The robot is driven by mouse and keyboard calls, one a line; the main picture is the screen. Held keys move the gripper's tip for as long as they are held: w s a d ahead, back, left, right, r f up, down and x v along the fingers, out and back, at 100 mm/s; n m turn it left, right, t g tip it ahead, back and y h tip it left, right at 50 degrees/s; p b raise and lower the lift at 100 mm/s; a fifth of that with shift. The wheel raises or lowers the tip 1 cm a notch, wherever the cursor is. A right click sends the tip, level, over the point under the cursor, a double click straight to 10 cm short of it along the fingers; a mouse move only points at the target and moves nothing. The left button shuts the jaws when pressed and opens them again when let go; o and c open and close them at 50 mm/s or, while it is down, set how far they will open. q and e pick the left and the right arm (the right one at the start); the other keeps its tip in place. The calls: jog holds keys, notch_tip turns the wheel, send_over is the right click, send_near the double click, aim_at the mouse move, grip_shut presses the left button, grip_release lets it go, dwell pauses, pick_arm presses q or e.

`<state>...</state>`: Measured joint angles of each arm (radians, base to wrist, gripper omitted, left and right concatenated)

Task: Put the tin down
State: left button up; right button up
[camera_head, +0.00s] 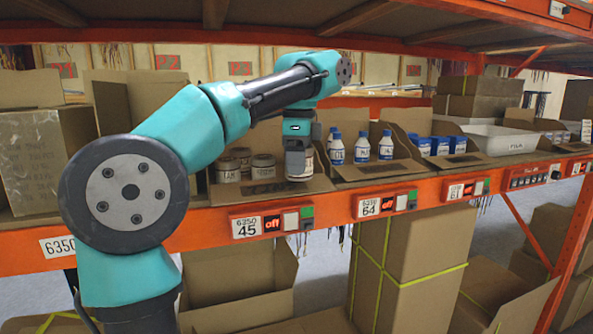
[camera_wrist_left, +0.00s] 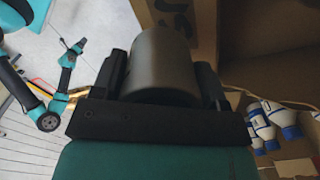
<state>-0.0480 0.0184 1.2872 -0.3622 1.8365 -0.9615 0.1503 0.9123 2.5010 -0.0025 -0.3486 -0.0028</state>
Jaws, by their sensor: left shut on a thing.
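My left gripper (camera_head: 298,152) is shut on a tin (camera_head: 307,166) over the right side of an open cardboard bin (camera_head: 245,190) on the shelf. In the left wrist view the tin (camera_wrist_left: 162,65) is a dark, rounded shape between the two fingers of the gripper (camera_wrist_left: 165,80). I cannot tell whether its base touches the bin floor. Other tins (camera_head: 263,167) with pale labels stand in the left part of the same bin. My right gripper does not show in the head view.
White bottles with blue caps (camera_head: 362,147) stand in the bin to the right, with blue-and-white packs (camera_head: 430,146) beyond. An orange shelf beam (camera_head: 335,208) runs along the front, with label 45 (camera_head: 247,227) below the tin bin. Another shelf hangs above.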

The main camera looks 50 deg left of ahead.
pick_arm(q)
jog(key=w+a, duration=0.6)
jog(key=w+a+f, duration=0.1)
jog(key=w+a, duration=0.2)
jog(key=a, duration=0.1)
jog(key=shift+a+f, duration=0.1)
jog(key=shift+w+a+f, duration=0.1)
jog(key=shift+a, duration=0.1)
jog(key=shift+f, duration=1.7)
jog(key=shift+f, duration=0.15)
jog(key=o, duration=1)
